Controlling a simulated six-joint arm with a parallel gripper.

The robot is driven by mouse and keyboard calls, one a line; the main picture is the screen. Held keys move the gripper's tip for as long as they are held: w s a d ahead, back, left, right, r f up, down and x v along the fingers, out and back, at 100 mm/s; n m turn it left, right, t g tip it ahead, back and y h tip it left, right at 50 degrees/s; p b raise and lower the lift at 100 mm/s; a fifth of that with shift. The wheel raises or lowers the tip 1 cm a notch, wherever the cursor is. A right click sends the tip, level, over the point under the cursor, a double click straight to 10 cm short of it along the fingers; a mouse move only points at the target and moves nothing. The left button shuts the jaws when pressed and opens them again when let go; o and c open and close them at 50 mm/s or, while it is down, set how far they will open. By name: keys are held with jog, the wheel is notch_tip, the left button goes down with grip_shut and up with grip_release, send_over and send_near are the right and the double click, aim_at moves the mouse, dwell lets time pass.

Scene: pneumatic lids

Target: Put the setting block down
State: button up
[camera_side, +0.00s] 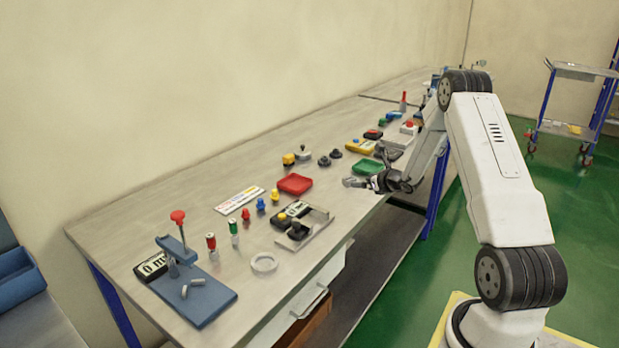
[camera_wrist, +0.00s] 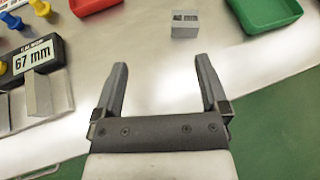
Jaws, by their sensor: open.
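A small grey setting block (camera_wrist: 185,24) with a dark marking on its face rests on the bench top in the wrist view, just beyond the fingertips and a little right of the middle. My gripper (camera_wrist: 158,75) is open and empty, with a clear gap between its fingers and the block.
A red tray (camera_side: 295,184) lies left of my gripper and a green tray (camera_side: 368,167) behind it. A gauge with a "67 mm" display (camera_wrist: 36,61) stands at the left in the wrist view. The bench between is bare.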

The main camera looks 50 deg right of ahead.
jog(key=w+a+n+y, duration=0.1)
jog(key=a+n, duration=0.1)
jog(key=a, duration=0.2)
jog(key=w+a+r+n+g+y, duration=0.1)
jog(key=a+n+y, duration=0.1)
jog(key=a+n, duration=0.1)
jog(key=a+n+y, duration=0.1)
jog(key=a+n, duration=0.1)
jog(key=a, duration=0.4)
jog(key=shift+w+r+g+y, duration=0.25)
jog(key=shift+w+g+y, duration=0.05)
jog(key=shift+w+y, duration=0.1)
jog(key=s+a+r+n+g+y, duration=0.1)
jog(key=s+a+n+g+y, duration=0.15)
jog(key=a+n, duration=0.75)
jog(key=s+a+r+n+g+h, duration=0.1)
jog(key=s+a+n+g, duration=0.2)
jog(key=s+a+n, duration=0.4)
jog(key=s+a+r+n+g+h, duration=0.2)
jog(key=s+a+n+g, duration=0.1)
jog(key=s+a+n, duration=0.5)
jog(key=a+n, duration=0.3)
jog(key=n, duration=0.4)
jog(key=shift+a, duration=0.15)
jog(key=shift+c, duration=1.4)
jog(key=shift+w, duration=0.1)
